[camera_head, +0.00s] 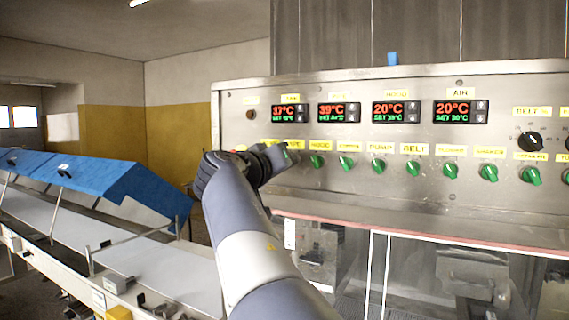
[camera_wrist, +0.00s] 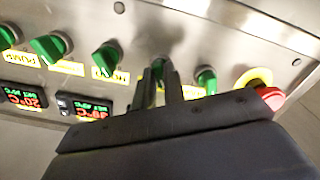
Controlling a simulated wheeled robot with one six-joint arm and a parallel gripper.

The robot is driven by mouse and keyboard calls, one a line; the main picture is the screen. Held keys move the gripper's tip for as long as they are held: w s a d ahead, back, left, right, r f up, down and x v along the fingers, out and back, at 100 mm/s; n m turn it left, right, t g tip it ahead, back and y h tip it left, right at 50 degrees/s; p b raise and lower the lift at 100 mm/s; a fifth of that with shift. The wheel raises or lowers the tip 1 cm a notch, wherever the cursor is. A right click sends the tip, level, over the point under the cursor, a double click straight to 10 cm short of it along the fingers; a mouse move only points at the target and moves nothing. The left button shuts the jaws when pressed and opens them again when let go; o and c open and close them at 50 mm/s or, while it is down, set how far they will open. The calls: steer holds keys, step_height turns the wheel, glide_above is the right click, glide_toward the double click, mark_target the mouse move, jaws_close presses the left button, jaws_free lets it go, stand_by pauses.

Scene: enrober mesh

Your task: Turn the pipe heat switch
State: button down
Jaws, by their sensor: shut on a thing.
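A row of green switch knobs runs along the steel control panel (camera_head: 300,185), each with a yellow label above it. The pipe heat switch (camera_wrist: 160,73) is a green knob, seen between my fingers in the wrist view. Its yellow label (camera_head: 291,143) shows partly above my gripper (camera_head: 286,157) in the head view, where my gripper mostly hides the knob. My gripper (camera_wrist: 160,84) is shut on this knob. Its exact angle is hard to see behind the fingers.
Neighbouring green knobs (camera_wrist: 106,60) and (camera_wrist: 205,80) stand close on both sides. A red button (camera_wrist: 270,97) on a yellow ring is at the panel's end. Several temperature displays (camera_head: 339,112) sit above. A conveyor with a blue cover (camera_head: 100,182) stands at the left.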

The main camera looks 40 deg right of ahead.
steer(key=c, duration=1.5)
jaws_free()
steer(key=shift+a, duration=0.15)
steer(key=shift+b+v, duration=1.75)
steer(key=shift+v, duration=3.6)
steer(key=shift+d, duration=0.2)
steer(key=p+x, duration=0.3)
steer(key=x, duration=0.7)
steer(key=shift+w+d, duration=0.15)
steer(key=shift+d, duration=0.1)
steer(key=shift+a, duration=0.1)
